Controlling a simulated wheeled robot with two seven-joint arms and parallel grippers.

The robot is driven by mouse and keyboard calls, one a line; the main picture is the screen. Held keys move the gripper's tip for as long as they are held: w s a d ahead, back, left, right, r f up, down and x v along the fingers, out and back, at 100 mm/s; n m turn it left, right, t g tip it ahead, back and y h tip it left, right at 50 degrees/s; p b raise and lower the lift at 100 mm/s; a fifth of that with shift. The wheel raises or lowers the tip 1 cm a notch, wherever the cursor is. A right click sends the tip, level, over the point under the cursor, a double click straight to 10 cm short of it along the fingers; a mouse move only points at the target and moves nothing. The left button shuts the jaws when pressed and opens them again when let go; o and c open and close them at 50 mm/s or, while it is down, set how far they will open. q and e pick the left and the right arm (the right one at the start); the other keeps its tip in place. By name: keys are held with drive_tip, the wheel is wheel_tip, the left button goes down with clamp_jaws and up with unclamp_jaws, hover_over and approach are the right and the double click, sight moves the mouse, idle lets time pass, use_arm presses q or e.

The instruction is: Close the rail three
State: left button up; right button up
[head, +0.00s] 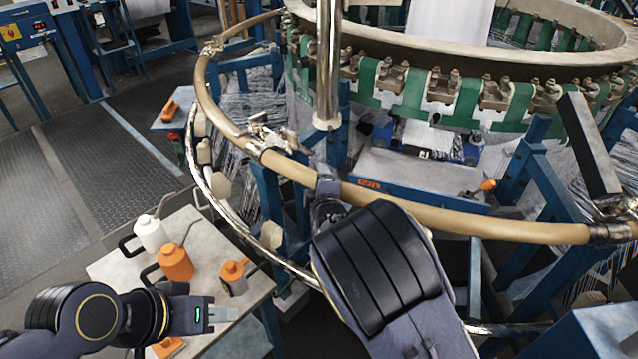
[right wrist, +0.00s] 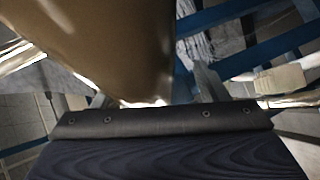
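A tan curved rail (head: 450,213) runs around the front of the loom, with metal joints at a left clamp (head: 268,137) and a right joint (head: 612,232). No number shows on it, so I cannot tell which section is rail three. My right gripper (head: 327,187) is at the left part of the front section. In the right wrist view the rail (right wrist: 110,45) passes between the two spread fingers, with a gap visible beside the right finger; contact is unclear. My left gripper (head: 224,315) is over the small table, apart from the rail; its finger gap is unclear.
The small table (head: 110,268) at lower left holds a white bottle (head: 151,234), an orange bottle (head: 175,263) and another orange-topped container (head: 233,277). A vertical metal pole (head: 329,60) stands behind the rail. Blue frame legs lie below. Floor at left (head: 50,190) is clear.

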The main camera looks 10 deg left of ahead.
drive_tip(key=shift+r, duration=0.1)
drive_tip(key=shift+s, duration=0.1)
drive_tip(key=v, duration=0.7)
drive_tip(key=shift+s, duration=0.25)
drive_tip(key=shift+r, duration=0.1)
